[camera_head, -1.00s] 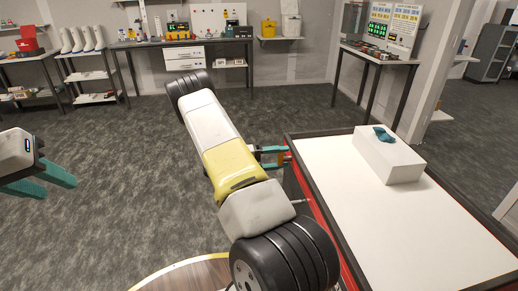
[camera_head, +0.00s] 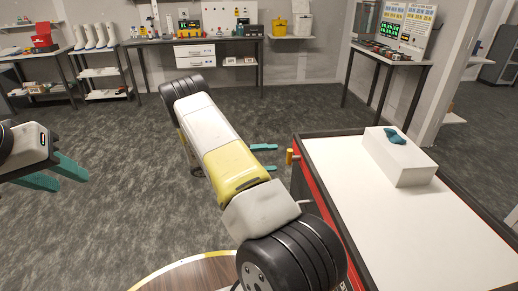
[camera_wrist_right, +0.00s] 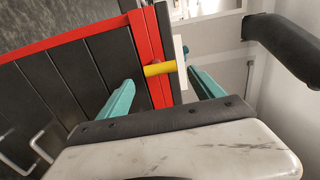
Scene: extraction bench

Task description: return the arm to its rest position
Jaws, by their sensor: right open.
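My right arm (camera_head: 232,165) reaches across the middle of the head view, away from me. Its gripper (camera_head: 275,157) is open and empty, its teal fingertips just left of a yellow peg-like handle (camera_head: 290,157) on the bench's side. In the right wrist view, the open fingers (camera_wrist_right: 160,88) spread to either side of the yellow handle (camera_wrist_right: 157,69), which lies beyond them on a red frame. My left gripper (camera_head: 73,183) hangs over the floor at the left edge, its teal fingers apart with nothing between them.
A white-topped bench (camera_head: 400,230) with red and black sides stands at right, carrying a white box (camera_head: 400,160) with a teal item (camera_head: 395,136) on it. Grey floor (camera_head: 110,230) is open at left. Side tables and shelves line the back.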

